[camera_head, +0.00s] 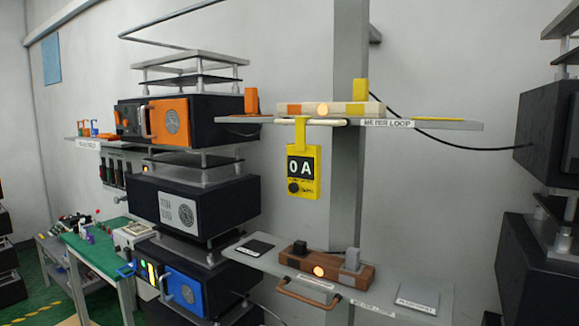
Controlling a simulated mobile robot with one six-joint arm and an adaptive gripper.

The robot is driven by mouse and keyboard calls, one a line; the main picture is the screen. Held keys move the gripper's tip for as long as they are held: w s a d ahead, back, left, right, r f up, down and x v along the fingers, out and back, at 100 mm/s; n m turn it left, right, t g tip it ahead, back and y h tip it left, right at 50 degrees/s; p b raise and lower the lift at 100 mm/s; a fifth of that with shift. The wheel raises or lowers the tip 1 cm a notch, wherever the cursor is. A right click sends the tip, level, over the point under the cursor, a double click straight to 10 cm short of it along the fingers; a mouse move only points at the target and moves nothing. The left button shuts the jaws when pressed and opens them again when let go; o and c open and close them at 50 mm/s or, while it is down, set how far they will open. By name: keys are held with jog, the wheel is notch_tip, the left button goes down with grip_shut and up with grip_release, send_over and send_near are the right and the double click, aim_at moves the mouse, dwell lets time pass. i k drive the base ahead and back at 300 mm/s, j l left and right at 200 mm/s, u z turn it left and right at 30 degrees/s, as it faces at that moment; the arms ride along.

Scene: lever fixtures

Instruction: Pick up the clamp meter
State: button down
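The yellow clamp meter (304,174) hangs upright below the upper grey shelf, right of the stacked black boxes. Its black display reads 0 A, with a dark round dial below. A yellow neck (300,134) rises from it to a pale bar (306,121) at the shelf's front edge; whether its jaws close around that bar I cannot tell. My gripper is not in view.
The upper shelf (446,124) bears a block with a glowing orange lamp (322,109). The lower shelf (268,262) bears a brown wooden block (330,266) and has a copper-coloured handle (308,294). A grey post (345,215) stands behind. Space directly below the meter looks free.

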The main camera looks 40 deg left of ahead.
aim_at(303, 160)
jog(key=u, duration=1.65)
